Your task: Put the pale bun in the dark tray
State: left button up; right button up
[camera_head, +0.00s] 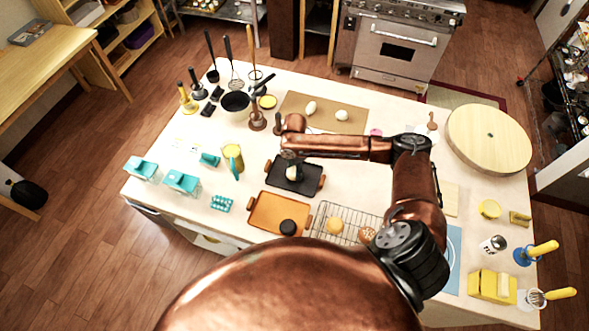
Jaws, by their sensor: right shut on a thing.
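The dark tray (309,181) lies near the middle of the table, with handles at its ends. My right gripper (291,165) points down over the left part of this tray. It is shut on the pale bun (292,174), which shows just below it. The gripper hides the top of the bun. I cannot tell whether the bun touches the tray floor or is held slightly above it. My left gripper is not in view.
An orange tray (265,215) with a dark round thing (288,227) lies in front. A yellow pitcher (233,158) stands left of the dark tray. Behind is a brown board (330,123) with two pale eggs.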

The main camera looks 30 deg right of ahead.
aim_at(294, 171)
jog(key=shift+f, duration=0.1)
jog(key=o, duration=1.2)
jog(key=shift+c, duration=0.2)
notch_tip(294, 171, up, 12)
jog(key=b, duration=0.1)
